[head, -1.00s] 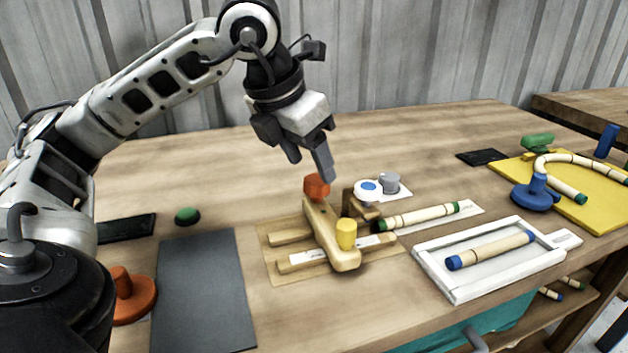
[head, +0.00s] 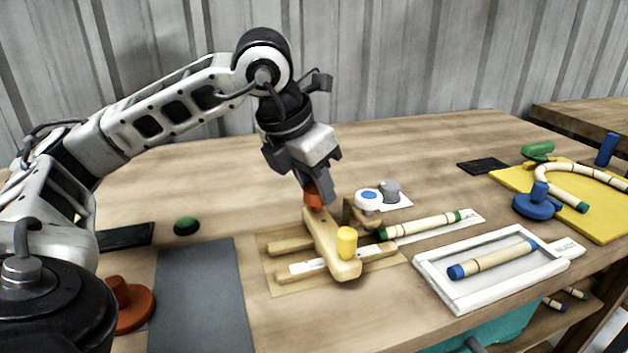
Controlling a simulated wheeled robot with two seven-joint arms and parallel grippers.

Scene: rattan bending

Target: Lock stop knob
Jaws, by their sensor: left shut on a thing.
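The orange knob (head: 313,198) sits at the far end of the wooden stop bar (head: 330,243) on the bending fixture. My left gripper (head: 314,195) points down from above and is shut on the orange knob, its fingers covering much of it. A yellow peg (head: 346,242) stands on the near end of the bar. Beside the bar, a rattan piece with green ends (head: 424,225) lies on a white strip. My right gripper is not in view.
A white tray (head: 440,287) holds a blue-ended rattan piece (head: 492,258) at the right. A yellow board (head: 608,222) carries a bent rattan piece and a blue knob (head: 537,203). A grey mat (head: 195,295) and an orange disc (head: 132,303) lie at the left.

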